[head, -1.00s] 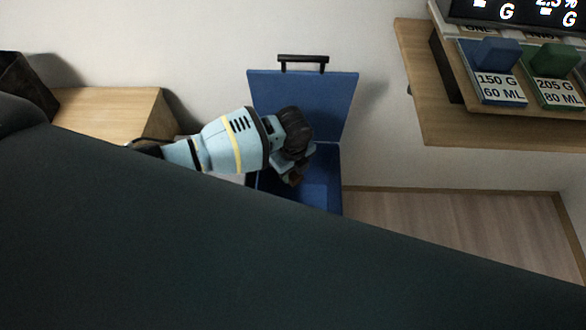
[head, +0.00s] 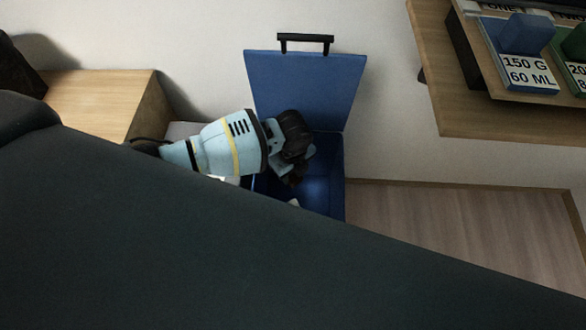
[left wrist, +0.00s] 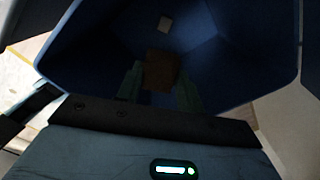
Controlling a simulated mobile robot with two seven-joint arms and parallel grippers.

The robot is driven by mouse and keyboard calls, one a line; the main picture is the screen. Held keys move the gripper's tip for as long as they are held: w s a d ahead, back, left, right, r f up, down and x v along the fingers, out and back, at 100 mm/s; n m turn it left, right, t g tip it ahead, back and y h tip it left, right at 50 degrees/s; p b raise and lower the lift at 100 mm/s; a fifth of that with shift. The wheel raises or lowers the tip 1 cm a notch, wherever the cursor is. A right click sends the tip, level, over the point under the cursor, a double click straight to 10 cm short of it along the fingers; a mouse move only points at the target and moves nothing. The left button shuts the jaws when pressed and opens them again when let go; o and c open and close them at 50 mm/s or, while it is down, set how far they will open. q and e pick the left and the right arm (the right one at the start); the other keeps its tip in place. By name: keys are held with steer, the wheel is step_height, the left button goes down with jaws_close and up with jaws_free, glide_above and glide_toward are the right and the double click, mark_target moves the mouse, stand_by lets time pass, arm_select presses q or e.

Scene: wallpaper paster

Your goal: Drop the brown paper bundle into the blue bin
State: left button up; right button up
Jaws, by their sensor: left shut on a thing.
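The blue bin (head: 325,185) stands against the wall with its lid (head: 303,88) raised. My left gripper (head: 297,172) reaches over the bin's opening and points down. In the left wrist view, the left gripper (left wrist: 160,88) is shut on the brown paper bundle (left wrist: 160,70), with a finger on either side of it. The blue inside of the bin (left wrist: 235,50) surrounds the bundle in that view. In the head view the bundle is mostly hidden and dark under the gripper. My right gripper is not in view.
A small pale piece (left wrist: 165,23) lies inside the bin. A wooden cabinet (head: 105,95) stands left of the bin. A wooden shelf (head: 450,100) with blue and green labelled holders is at the upper right. The wooden floor (head: 450,220) right of the bin is clear.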

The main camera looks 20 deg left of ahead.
mark_target(293, 174)
arm_select(q)
steer(key=o, duration=0.8)
steer(key=shift+o, duration=1.1)
step_height(293, 174, up, 7)
steer(key=shift+f+p, duration=0.15)
steer(key=shift+p, duration=0.45)
steer(key=shift+r, duration=0.6)
